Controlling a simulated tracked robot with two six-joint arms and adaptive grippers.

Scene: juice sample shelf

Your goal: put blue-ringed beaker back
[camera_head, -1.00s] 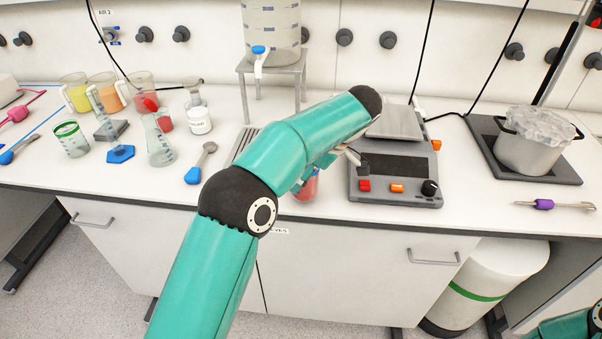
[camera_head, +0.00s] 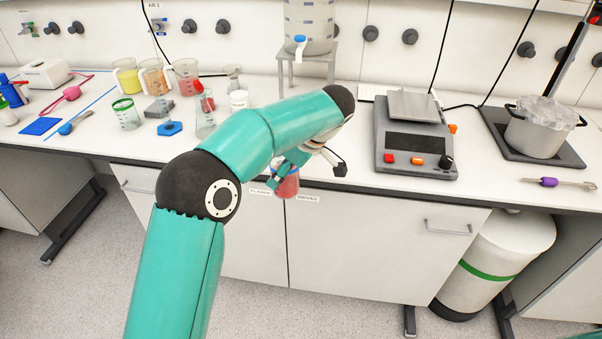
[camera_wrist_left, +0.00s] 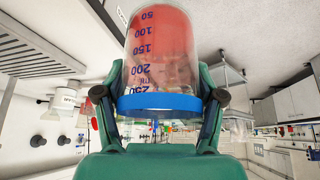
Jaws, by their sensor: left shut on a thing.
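The blue-ringed beaker (camera_wrist_left: 160,60) is a clear beaker with blue volume marks, a blue ring and red liquid. In the left wrist view it fills the middle, between the two fingers of my left gripper (camera_wrist_left: 160,115), which is shut on it. In the head view the beaker (camera_head: 288,186) hangs below my left wrist, in front of the bench's front edge and the cabinet doors. My left forearm hides part of the gripper there. My right gripper is not in view.
On the bench (camera_head: 340,165) stand a balance (camera_head: 415,140), a pot (camera_head: 540,133) on a hotplate, a dispenser on a stand (camera_head: 308,50), a green-ringed beaker (camera_head: 126,115) and several coloured jugs (camera_head: 155,78). A white bin (camera_head: 505,255) stands at lower right.

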